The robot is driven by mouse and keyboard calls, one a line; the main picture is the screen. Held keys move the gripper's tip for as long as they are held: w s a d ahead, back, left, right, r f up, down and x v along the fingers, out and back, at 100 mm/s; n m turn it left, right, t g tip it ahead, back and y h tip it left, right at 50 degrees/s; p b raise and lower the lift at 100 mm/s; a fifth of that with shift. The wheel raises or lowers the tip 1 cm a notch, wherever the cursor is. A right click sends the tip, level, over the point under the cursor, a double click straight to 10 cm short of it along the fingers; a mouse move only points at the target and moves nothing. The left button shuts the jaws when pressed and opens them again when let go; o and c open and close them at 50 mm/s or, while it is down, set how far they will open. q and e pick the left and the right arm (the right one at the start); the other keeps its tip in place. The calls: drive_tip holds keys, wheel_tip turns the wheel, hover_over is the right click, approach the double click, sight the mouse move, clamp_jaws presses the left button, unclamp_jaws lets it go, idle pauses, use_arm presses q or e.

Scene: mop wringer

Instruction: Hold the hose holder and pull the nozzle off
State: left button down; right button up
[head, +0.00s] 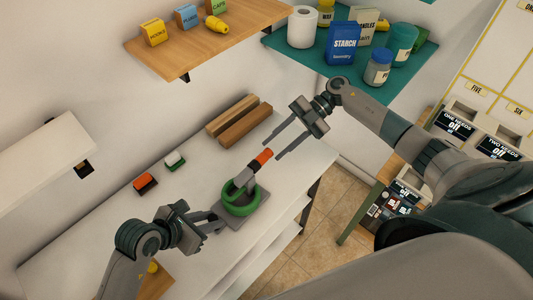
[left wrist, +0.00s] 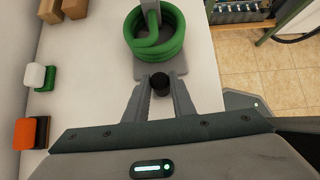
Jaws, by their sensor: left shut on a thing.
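The hose holder (head: 262,212) is a grey base plate with a green coiled hose (head: 239,205) on it, standing on the white worktop. In the left wrist view the green coil (left wrist: 133,42) shows at the top, with the nozzle mostly out of frame. My left gripper (head: 216,222) is shut on a dark round grip (left wrist: 160,83) at the holder's near side. My right gripper (head: 271,148) is open and empty, its fingertips close to the orange end.
A red-and-black block (head: 145,183) and a green-and-white block (head: 175,160) lie left of the holder. Wooden bars (head: 245,124) lie behind it. Shelves with boxes and bottles hang above. The worktop's right edge (head: 288,212) is close to the holder.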

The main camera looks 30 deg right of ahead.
sight(271, 151)
drive_tip(key=shift+x, duration=1.5)
clamp_jaws()
